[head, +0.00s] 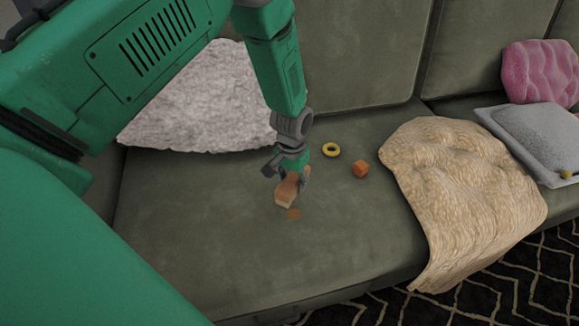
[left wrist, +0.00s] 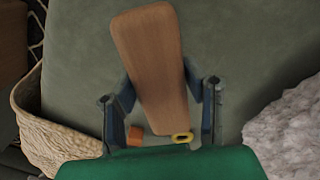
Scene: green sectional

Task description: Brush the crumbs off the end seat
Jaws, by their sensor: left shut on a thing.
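My left gripper (head: 288,176) is shut on a wooden brush (head: 284,194) with a brown back and a pale lower edge. It holds the brush low over the green end seat (head: 210,235); whether the bristles touch the fabric I cannot tell. In the left wrist view the brush's long wooden back (left wrist: 150,60) shows between the fingers, and no crumbs can be made out. My right gripper is in neither view.
A yellow ring (head: 331,149) and an orange cube (head: 360,169) lie on the seat right of the gripper. A tan blanket (head: 450,180) drapes over the seat farther right. A fluffy pale cushion (head: 205,105) leans behind. The seat's front is clear.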

